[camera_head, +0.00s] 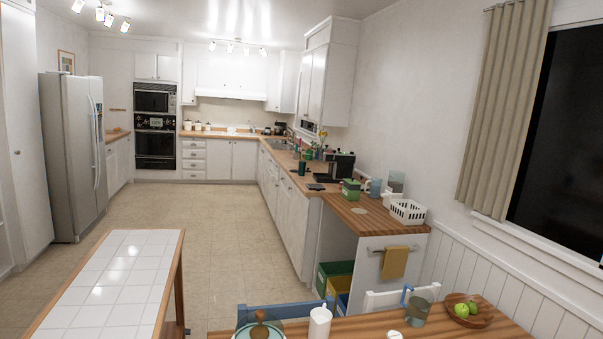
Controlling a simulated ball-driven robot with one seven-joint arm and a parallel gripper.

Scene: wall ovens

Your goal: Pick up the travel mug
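I cannot tell for certain which thing is the travel mug. A dark, narrow cup-like cylinder (302,168) stands upright on the long wooden counter (345,205), left of the black coffee machine (341,166). A tall white vessel (320,324) stands on the wooden table (460,332) at the bottom edge, its lower part cut off. A greenish mug with a blue handle (416,309) stands on the same table. A blue mug (375,188) stands on the counter's near end. My gripper is not in view.
A white-tiled island (105,285) stands at left. Open floor (220,235) runs between it and the counter. Chair backs (275,311) edge the table. A bowl of green apples (468,313), white basket (408,211), green box (351,190) and fridge (73,155) also show.

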